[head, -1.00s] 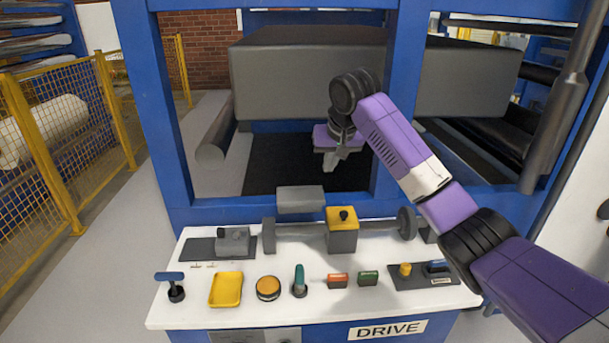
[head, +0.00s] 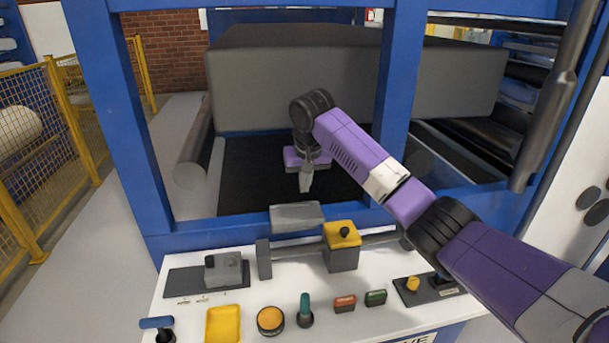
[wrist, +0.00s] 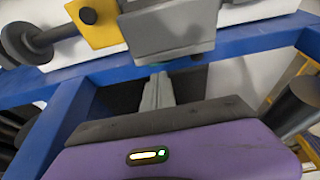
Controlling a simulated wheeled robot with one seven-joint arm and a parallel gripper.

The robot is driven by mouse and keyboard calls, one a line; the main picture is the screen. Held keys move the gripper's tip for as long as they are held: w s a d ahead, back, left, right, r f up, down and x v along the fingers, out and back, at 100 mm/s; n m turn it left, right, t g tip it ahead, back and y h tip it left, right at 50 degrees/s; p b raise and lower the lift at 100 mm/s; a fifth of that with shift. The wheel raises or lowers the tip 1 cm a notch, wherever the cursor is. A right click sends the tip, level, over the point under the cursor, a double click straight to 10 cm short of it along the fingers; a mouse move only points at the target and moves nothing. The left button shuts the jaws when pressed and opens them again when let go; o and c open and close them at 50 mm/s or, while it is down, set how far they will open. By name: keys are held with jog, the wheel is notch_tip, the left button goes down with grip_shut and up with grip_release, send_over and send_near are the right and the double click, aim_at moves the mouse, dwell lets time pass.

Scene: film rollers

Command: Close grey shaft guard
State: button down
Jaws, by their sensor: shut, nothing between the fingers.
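The grey shaft guard (head: 297,217) is a grey flap standing raised at the back of the white bench, above the shaft (head: 295,242) and left of the yellow-topped block (head: 341,240). The guard also shows large near the top of the wrist view (wrist: 170,30). My gripper (head: 306,188) is shut and empty. It points down just behind the guard, on the machine side. In the wrist view its fingers (wrist: 158,82) appear just below the guard; I cannot tell whether they touch it.
Blue posts (head: 392,95) frame the opening my arm reaches through. A large grey roller block (head: 350,80) lies behind. The bench front holds a yellow tray (head: 223,325), a yellow button (head: 270,320), a green lever (head: 305,312) and small switches. A yellow fence (head: 50,150) stands left.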

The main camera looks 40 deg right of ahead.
aim_at(306, 207)
jog(key=shift+x, duration=2.25)
jog(key=shift+s, duration=0.15)
jog(key=shift+s+a+t+h+p, duration=0.5)
jog(key=shift+s+a+t+p, duration=0.3)
jog(key=shift+p, duration=0.35)
jog(key=shift+s+a+f+t+h+b, duration=0.2)
jog(key=shift+s+a+t+h, duration=0.15)
jog(key=shift+s+t, duration=0.2)
jog(key=shift+s+a+f+t+h+b, duration=0.1)
jog(key=shift+s+a+t+h+b, duration=0.1)
jog(key=shift+s+a+t+h, duration=0.35)
jog(key=s+a+f+t+h+b, duration=0.4)
jog(key=s+f+t+b, duration=0.3)
jog(key=b, duration=1.1)
jog(key=shift+s+a+f+h, duration=0.2)
jog(key=shift+s+f+h, duration=0.1)
jog(key=shift+h, duration=0.1)
